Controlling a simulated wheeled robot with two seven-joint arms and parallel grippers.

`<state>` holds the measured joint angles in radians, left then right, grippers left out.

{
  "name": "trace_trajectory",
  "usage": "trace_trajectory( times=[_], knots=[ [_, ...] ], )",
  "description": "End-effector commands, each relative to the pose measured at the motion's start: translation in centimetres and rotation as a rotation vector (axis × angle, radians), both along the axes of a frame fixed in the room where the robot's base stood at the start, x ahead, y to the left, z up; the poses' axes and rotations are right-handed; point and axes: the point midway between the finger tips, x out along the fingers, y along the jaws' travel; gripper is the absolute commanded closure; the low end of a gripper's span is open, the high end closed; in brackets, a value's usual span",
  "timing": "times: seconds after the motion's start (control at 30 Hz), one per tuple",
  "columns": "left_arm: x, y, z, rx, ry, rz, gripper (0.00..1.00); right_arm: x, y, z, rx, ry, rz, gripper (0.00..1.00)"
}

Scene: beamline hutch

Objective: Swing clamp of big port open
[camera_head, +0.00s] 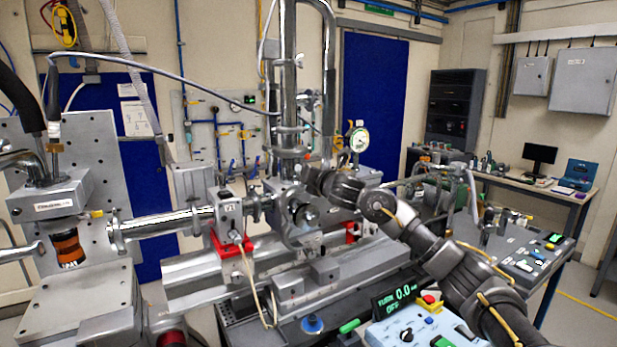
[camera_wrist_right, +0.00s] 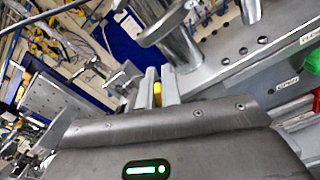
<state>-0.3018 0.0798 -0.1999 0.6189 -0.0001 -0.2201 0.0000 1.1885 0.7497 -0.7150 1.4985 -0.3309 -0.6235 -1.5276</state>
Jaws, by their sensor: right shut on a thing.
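My right arm reaches in from the lower right of the head view, and its gripper (camera_head: 312,178) is at the steel chamber in the middle. In the right wrist view the two fingers (camera_wrist_right: 158,88) are close together, with a small yellow piece (camera_wrist_right: 157,94) between them. I take this piece to be part of the clamp, but most of it is hidden. A round steel port (camera_head: 304,214) faces forward on the chamber, just below the gripper. A round flange (camera_wrist_right: 165,22) shows above the fingers in the wrist view. My left gripper is not in view.
A horizontal beam pipe (camera_head: 165,222) runs left from the chamber, through a block on a red mount (camera_head: 228,246). A vertical steel column (camera_head: 288,80) and a dial gauge (camera_head: 359,140) stand close by. A control box (camera_head: 420,325) is at the front.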

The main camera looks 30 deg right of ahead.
Motion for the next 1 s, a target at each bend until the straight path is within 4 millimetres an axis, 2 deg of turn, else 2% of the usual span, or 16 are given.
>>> trace_trajectory(
  times=[0.5, 0.53, 0.67, 1.0],
  knots=[
    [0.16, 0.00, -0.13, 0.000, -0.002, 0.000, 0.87, -0.01, 0.33, -0.06, -0.020, 0.002, 0.003, 1.00],
    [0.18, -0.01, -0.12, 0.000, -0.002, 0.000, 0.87, -0.01, 0.33, -0.06, -0.020, 0.002, 0.003, 0.90],
    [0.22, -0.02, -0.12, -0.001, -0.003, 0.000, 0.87, -0.01, 0.30, -0.03, -0.018, 0.002, 0.001, 0.73],
    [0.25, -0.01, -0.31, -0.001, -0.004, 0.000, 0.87, -0.29, 0.18, -0.06, -0.017, 0.001, 0.000, 0.72]
  ],
)
